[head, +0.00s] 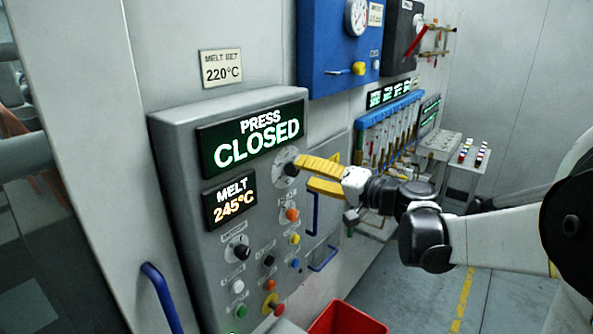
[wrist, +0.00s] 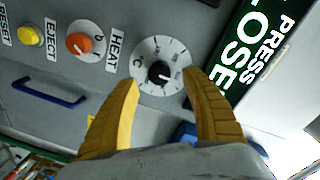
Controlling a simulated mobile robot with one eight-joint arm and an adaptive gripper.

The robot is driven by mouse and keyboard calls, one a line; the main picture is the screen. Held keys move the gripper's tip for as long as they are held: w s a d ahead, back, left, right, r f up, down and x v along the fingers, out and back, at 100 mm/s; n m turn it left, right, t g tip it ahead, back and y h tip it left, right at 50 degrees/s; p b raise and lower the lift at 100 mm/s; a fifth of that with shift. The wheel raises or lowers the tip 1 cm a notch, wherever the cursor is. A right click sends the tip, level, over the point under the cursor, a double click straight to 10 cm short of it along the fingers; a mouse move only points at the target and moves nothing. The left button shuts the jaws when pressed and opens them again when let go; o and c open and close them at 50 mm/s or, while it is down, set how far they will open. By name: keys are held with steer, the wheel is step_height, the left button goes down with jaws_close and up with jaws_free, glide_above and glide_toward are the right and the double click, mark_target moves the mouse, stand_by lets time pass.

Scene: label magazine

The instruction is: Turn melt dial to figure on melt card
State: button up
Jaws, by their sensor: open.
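The melt card (head: 221,68) on the wall above the panel reads "MELT SET 220°C". The melt display (head: 231,202) on the grey panel reads 245°C. The melt dial (head: 287,168) is a black knob on a pale round scale, to the right of the displays. In the wrist view the dial (wrist: 159,73) is in plain sight, marked °C, but its scale figures are too small to read. My gripper (head: 304,172) has yellow fingers and is open. In the wrist view its fingertips (wrist: 161,78) stand either side of the knob, apart from it, with nothing between them.
Below the dial are an orange HEAT knob (wrist: 86,44), a yellow EJECT button (wrist: 29,35) and a blue handle (wrist: 48,94). A display (head: 252,138) reads "PRESS CLOSED". A red bin (head: 345,318) stands below. A blue box (head: 336,50) hangs above.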

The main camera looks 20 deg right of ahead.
steer(key=v, duration=0.8)
steer(key=s+a+f+n+g+h+b, duration=0.1)
steer(key=s+a+f+g+b, duration=0.1)
steer(key=s+a+f+b, duration=0.3)
steer(key=s+a+f+g+h+b, duration=0.1)
steer(key=a+f+g+h, duration=0.1)
steer(key=f, duration=0.6)
steer(key=s+a+f+n+g+h+b, duration=0.1)
steer(key=s+a+f+g+b, duration=0.1)
steer(key=s+a+f+b, duration=0.3)
steer(key=s+d+f+n+g+h+b, duration=0.1)
steer(key=s+d+f+h+b, duration=0.3)
steer(key=s+f, duration=0.5)
step_height(320, 180, down, 4)
steer(key=shift+d+r+n+h+b, duration=0.15)
steer(key=shift+d+n+h+b, duration=0.25)
steer(key=shift+n+h, duration=0.55)
